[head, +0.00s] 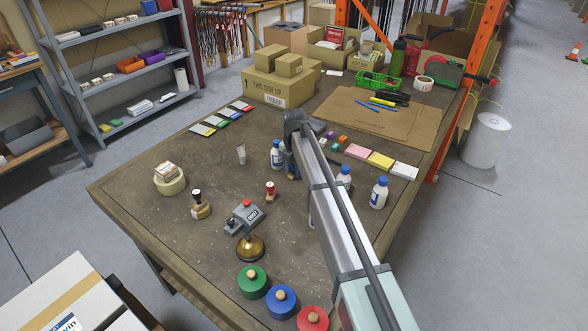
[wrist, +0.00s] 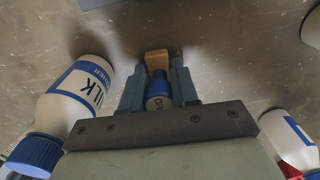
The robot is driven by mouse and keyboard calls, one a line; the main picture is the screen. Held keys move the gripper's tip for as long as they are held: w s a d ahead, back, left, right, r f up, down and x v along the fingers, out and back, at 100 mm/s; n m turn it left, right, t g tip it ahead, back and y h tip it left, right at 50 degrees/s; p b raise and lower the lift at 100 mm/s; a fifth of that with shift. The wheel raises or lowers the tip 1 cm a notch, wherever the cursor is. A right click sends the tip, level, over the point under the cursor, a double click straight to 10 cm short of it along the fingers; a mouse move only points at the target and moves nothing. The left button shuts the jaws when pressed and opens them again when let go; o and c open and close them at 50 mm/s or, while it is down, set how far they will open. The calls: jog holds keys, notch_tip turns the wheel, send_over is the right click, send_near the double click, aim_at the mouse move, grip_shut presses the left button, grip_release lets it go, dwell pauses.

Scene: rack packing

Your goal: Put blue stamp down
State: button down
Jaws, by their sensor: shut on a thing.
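My gripper (wrist: 158,92) is shut on the blue stamp. In the wrist view the stamp (wrist: 157,78) shows a tan wooden part, a blue part and a pale lettered part between the fingers. In the head view my gripper (head: 291,164) is low over the middle of the table (head: 150,240), just right of a white bottle with a blue cap (head: 277,154). The arm hides most of the stamp there. I cannot tell whether the stamp touches the table.
Bottles (head: 379,192) (wrist: 75,95) stand on both sides of my gripper. A grey stamping device (head: 244,216) and green, blue and red round pots (head: 252,281) are in front. Colored note pads (head: 381,160) lie to the right. The left table area is mostly clear.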

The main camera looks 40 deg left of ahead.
jog(key=c, duration=0.8)
grip_release()
jog(key=shift+c, duration=0.2)
jog(key=shift+r, duration=0.1)
notch_tip(320, 180, up, 12)
jog(key=shift+r, duration=0.1)
